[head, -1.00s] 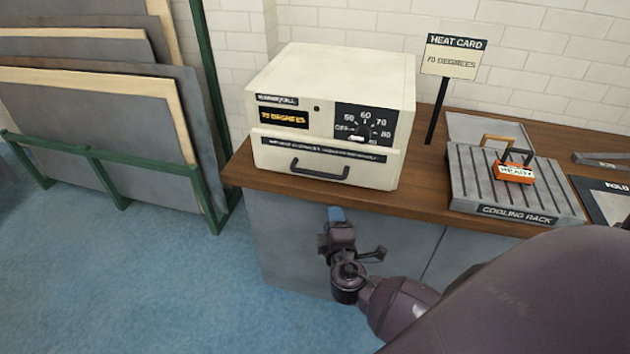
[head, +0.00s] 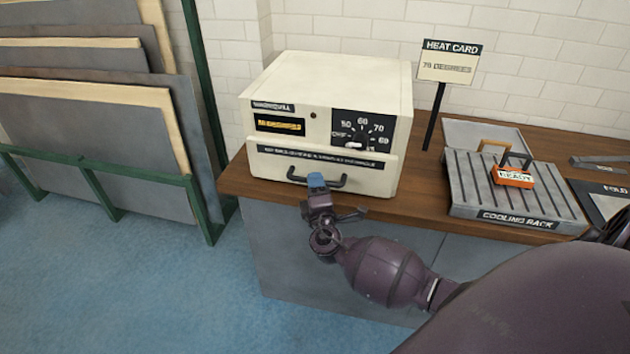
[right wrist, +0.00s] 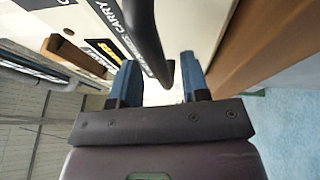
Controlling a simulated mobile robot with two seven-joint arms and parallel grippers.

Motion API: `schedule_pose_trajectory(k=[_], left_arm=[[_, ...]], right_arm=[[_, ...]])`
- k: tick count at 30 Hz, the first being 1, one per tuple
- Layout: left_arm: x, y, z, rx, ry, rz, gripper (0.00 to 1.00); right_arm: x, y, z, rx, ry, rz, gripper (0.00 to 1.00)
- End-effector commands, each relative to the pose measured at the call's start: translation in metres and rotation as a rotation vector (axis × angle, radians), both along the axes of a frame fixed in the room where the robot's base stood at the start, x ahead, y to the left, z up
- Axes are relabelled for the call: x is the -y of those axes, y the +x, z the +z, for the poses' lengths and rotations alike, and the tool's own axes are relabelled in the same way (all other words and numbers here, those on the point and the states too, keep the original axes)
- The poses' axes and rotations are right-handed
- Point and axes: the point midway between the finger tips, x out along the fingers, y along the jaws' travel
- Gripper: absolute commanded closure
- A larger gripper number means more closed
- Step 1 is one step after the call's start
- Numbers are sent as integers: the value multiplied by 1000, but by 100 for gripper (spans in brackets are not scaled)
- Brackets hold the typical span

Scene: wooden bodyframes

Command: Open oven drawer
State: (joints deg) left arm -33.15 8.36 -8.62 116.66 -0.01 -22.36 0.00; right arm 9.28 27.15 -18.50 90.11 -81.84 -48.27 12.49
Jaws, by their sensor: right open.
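The cream oven (head: 330,110) stands on the left part of the wooden counter. Its drawer (head: 375,178) is the lower front panel, shut, with a dark bar handle (head: 337,184). My right gripper (head: 316,181) is at the left part of the handle, covering some of it. In the right wrist view the gripper (right wrist: 157,85) is open, its two blue fingers apart. The dark handle (right wrist: 140,35) reaches down between the fingertips there; I cannot tell whether it touches either finger. My left gripper is not in view.
A grey cooling rack (head: 475,180) with an orange block tagged READY (head: 512,178) stands to the right. A heat card sign (head: 449,62) rises behind. Panels in a green rack (head: 95,180) stand at the left, with blue floor free before them.

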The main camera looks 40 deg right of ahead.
Motion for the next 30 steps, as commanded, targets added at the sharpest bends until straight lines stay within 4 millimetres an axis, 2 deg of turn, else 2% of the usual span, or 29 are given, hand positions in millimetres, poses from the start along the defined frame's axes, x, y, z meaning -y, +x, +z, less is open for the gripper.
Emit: schedule_pose_trajectory(k=[6,15,17,24,30], left_arm=[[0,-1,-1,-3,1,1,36],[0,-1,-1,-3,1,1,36],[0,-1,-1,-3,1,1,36],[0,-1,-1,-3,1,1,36],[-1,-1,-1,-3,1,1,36]], right_arm=[[7,14,3,0,0,0,58],[8,15,3,0,1,0,58],[8,15,3,0,1,0,64],[8,15,3,-1,0,0,100],[7,15,3,-1,0,0,100]])
